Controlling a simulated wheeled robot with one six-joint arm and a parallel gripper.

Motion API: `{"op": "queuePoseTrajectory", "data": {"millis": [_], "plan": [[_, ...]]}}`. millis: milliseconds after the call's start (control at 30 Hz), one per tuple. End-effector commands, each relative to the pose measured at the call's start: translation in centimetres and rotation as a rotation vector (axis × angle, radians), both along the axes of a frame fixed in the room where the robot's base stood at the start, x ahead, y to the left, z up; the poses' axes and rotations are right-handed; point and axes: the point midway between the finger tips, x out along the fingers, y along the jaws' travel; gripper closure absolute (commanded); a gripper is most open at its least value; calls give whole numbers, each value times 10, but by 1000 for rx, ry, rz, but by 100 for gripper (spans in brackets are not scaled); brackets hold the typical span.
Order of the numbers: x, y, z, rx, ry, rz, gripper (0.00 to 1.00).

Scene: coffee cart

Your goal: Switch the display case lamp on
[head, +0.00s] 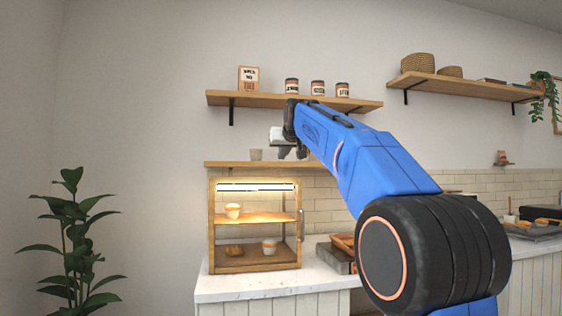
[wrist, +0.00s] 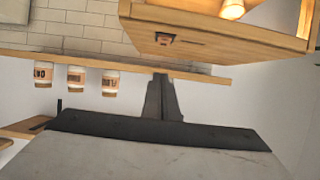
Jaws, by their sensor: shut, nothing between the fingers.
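The wooden display case (head: 213,240) stands on the white counter in the head view. Its lamp bar (head: 255,187) glows white under the top, and warm light falls on the upper shelf. In the wrist view the case (wrist: 250,38) is at the upper right, with a small dark switch (wrist: 166,38) on its wooden top. My gripper (head: 290,154) is above the case, apart from it, partly hidden by my blue arm. In the wrist view my gripper (wrist: 161,78) has its dark fingers together and empty, apart from the switch.
A higher shelf (head: 225,98) holds several jars and a sign. A plant (head: 75,240) stands at the left.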

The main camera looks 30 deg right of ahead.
Motion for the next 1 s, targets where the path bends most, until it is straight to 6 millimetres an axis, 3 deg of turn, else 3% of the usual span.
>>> {"op": "queuePoseTrajectory", "data": {"millis": [500, 1000], "plan": [[-70, 20, 9, 0, 0, 0, 100], [-78, 22, 9, 0, 1, 0, 100]]}}
